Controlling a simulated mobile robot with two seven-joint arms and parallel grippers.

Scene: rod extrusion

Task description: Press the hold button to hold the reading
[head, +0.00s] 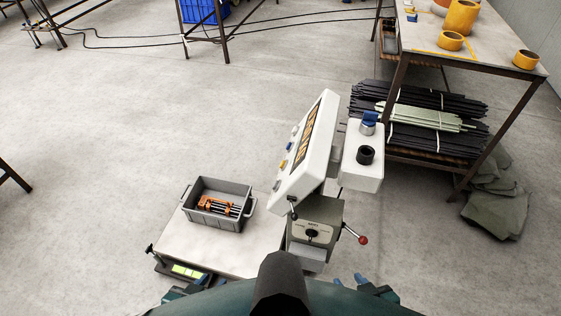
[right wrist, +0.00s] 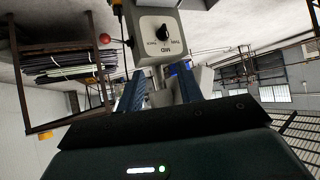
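A white measuring unit (head: 316,165) stands tilted on a grey post in the head view. Its panel faces left and carries an orange display (head: 301,138) seen at a steep slant. A few small coloured buttons run along its left edge, including a yellow one (head: 283,164); their labels are unreadable, so I cannot tell which is hold. My left gripper (head: 187,289) is low at the left, partly hidden by my body, its opening unclear. My right gripper (head: 362,284) is low at the right; its blue fingers stand apart and empty in the right wrist view (right wrist: 158,88).
A grey box with a knob (head: 312,234) and a red-ball lever (head: 362,240) sits below the unit; the knob box (right wrist: 162,34) shows in the wrist view. A grey crate (head: 203,218) with an orange tool stands left. A rack table (head: 420,45) stands right.

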